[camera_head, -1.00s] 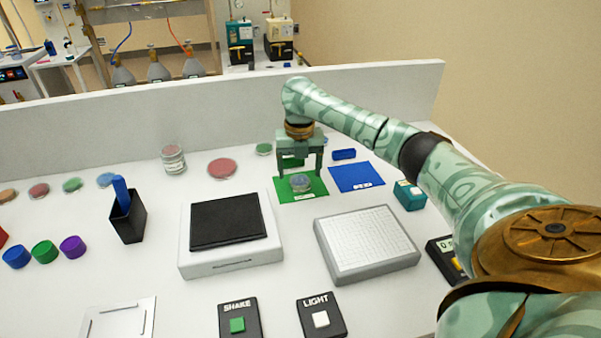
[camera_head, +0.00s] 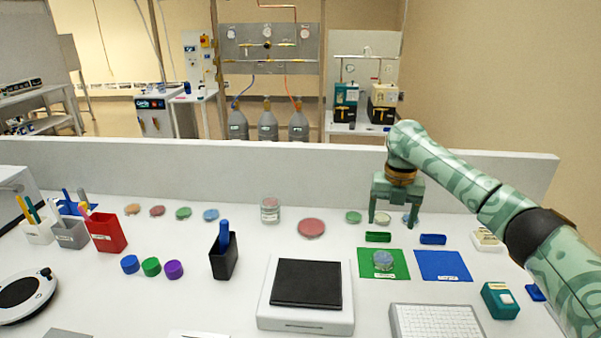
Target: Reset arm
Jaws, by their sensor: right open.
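My right gripper (camera_head: 395,218) is open and empty, pointing down above the back right of the bench. Its arm comes in from the right. My left gripper is not in view.
A blue mat (camera_head: 443,266) lies right of the green one. A black-topped device (camera_head: 307,284) and a white gridded plate (camera_head: 437,322) stand in front. A low white wall (camera_head: 260,170) closes the bench's back. A teal box (camera_head: 500,301) sits near my right arm.

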